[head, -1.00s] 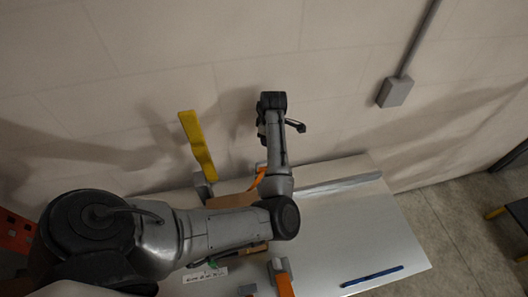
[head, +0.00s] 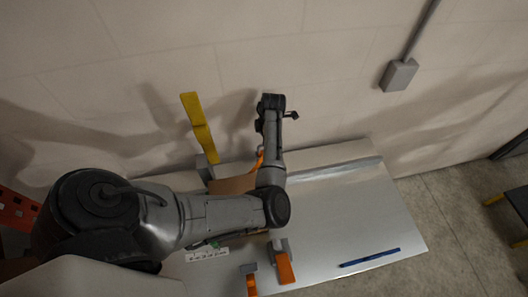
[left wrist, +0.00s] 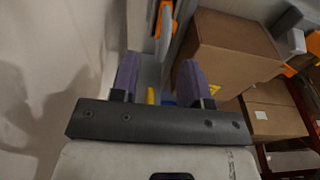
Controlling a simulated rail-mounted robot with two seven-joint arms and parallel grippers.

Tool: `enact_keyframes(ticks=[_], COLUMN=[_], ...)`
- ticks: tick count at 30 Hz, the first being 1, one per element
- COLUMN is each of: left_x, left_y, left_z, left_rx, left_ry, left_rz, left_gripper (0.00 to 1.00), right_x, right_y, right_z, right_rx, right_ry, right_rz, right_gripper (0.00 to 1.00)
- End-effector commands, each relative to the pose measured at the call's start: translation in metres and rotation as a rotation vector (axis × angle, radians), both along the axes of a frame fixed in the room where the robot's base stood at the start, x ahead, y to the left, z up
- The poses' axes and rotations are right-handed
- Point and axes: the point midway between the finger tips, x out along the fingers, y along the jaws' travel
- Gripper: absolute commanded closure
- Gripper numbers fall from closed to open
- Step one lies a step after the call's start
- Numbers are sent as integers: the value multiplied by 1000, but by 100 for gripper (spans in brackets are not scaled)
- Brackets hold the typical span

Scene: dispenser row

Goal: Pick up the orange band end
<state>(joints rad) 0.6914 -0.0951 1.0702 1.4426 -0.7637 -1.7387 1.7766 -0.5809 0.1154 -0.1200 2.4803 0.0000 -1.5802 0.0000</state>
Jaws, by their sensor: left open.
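The orange band end (left wrist: 166,24) shows in the left wrist view, at the top, beyond my fingers and apart from them. It hangs in line with the gap between them. In the head view an orange band (head: 257,161) shows partly behind my left arm, by the back of the bench. My left gripper (left wrist: 157,74) is open and empty, with purple finger pads on either side of the gap. In the head view my fingers cannot be made out; only the dark wrist end of the arm shows. My right gripper is in neither view.
A yellow band (head: 198,130) stands up at the back left of the bench (head: 345,215). Further orange bands (head: 285,267) are at the front. A cardboard box (left wrist: 235,55) stands close to the right of my fingers. A blue pen-like stick (head: 370,257) lies right; the bench around it is clear.

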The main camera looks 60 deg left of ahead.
Motion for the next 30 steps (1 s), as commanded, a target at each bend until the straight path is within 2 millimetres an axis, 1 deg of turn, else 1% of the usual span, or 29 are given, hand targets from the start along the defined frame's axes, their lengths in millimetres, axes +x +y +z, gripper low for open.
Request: enact_keyframes(ticks=[3,8,11,16,18,21,24,30], left_x=[-2,-3,-5,-12,-12,-13,-13,-13], left_y=[0,1,0,-1,-1,0,0,0], left_z=[-11,-17,-24,-46,-55,-63,-67,-67], left_rx=[0,0,-1,-2,-2,-1,-1,-1], left_ry=[2,1,1,3,3,1,0,0], left_rz=[-1,0,-1,-2,-1,-1,-1,0], left_gripper=[58,58,58,58,58,58,58,58], right_x=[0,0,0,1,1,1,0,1], right_y=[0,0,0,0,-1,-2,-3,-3], right_z=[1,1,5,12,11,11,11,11], right_rx=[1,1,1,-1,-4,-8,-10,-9], right_ry=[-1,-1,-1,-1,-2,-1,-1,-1], right_rz=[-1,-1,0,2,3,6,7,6], right_gripper=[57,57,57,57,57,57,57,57])
